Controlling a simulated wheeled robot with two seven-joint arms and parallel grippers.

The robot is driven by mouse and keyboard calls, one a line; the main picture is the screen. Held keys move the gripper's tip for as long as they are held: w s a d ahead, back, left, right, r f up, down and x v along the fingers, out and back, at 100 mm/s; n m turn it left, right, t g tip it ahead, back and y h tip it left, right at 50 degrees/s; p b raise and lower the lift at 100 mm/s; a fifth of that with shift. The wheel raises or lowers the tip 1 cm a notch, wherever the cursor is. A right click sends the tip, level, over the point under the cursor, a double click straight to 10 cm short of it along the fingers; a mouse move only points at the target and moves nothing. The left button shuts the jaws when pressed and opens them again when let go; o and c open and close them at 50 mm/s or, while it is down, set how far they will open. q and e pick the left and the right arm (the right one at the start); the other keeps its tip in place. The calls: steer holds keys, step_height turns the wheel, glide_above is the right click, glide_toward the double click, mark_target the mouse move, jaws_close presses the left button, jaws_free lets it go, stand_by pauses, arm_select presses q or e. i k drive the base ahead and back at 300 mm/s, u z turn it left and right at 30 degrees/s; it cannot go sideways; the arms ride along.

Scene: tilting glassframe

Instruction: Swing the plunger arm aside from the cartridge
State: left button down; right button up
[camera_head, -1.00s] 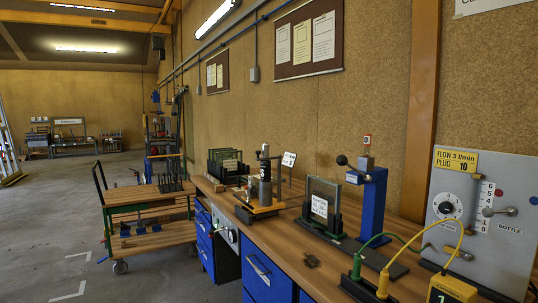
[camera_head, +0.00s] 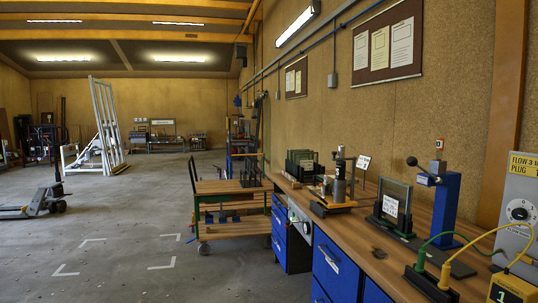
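A small fixture on the workbench (camera_head: 385,262) has a grey and black upright cylinder (camera_head: 339,188), which may be the cartridge, on a wooden and dark base (camera_head: 334,208). A darker post rises beside the cylinder, and a black piece sits at the top. At this size I cannot tell which part is the plunger arm or whether it lies over the cartridge. Neither of my grippers is in view.
A blue press column (camera_head: 446,205) and a framed glass panel (camera_head: 396,198) stand to the right, then a cabled unit (camera_head: 432,283). A rack of dark panels (camera_head: 301,164) stands behind the fixture. A wooden-topped trolley (camera_head: 229,187) is left of the bench.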

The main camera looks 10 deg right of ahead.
mark_target(341, 149)
steer(key=u, duration=0.5)
steer(key=i, duration=1.65)
steer(key=z, duration=0.85)
steer(key=i, duration=1.3)
steer(key=z, duration=1.55)
steer(key=i, duration=0.4)
steer(key=z, duration=0.3)
